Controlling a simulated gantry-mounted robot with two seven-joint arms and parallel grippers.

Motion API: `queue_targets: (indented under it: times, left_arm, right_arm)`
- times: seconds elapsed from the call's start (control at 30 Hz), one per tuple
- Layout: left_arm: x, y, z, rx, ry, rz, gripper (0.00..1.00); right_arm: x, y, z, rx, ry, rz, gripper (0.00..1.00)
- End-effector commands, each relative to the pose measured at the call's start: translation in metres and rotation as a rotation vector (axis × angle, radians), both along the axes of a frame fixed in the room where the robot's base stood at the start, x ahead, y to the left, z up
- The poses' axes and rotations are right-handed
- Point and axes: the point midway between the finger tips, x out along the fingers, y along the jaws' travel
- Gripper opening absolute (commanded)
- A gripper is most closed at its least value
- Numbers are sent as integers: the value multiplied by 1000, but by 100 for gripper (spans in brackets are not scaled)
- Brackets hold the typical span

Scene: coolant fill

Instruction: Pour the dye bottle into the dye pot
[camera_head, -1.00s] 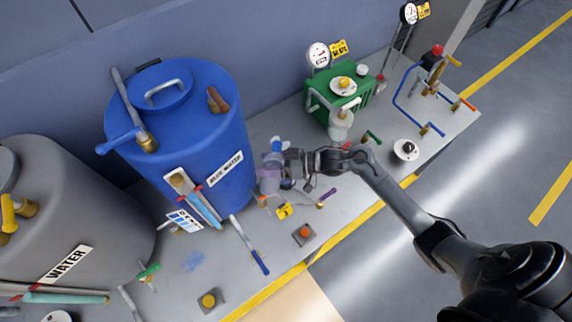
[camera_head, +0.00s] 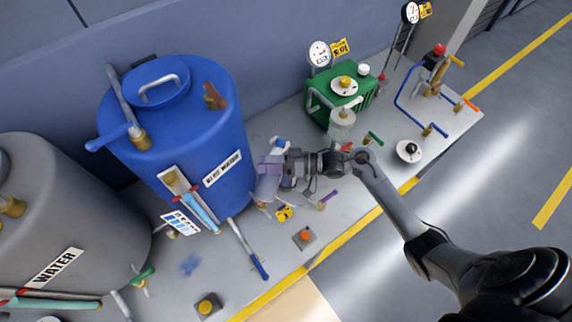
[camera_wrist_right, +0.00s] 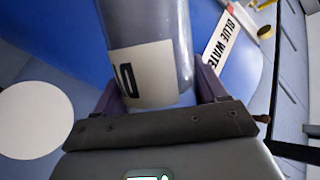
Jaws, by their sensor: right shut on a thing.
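My right gripper (camera_head: 272,167) is shut on a pale, greyish see-through bottle (camera_head: 267,188), in front of the blue drum. In the right wrist view the bottle (camera_wrist_right: 148,30) sits between the two purple fingers and carries a white label with a dark mark. In the head view the bottle looks tilted, and the gripper partly covers it. I cannot tell whether anything flows from it. No vessel can be surely picked out as the dye pot. My left gripper is not in view.
The blue drum (camera_head: 232,125) marked BLUE WATER and a grey WATER tank (camera_head: 105,225) stand left. A green unit (camera_head: 360,103) stands behind right.

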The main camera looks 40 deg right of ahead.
Motion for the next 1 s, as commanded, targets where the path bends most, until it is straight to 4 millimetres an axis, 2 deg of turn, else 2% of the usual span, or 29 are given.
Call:
queue_targets:
  times: [1.0]
  left_arm:
    - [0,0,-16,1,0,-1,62]
  right_arm:
    - [-1,3,-12,100,52,0,22]
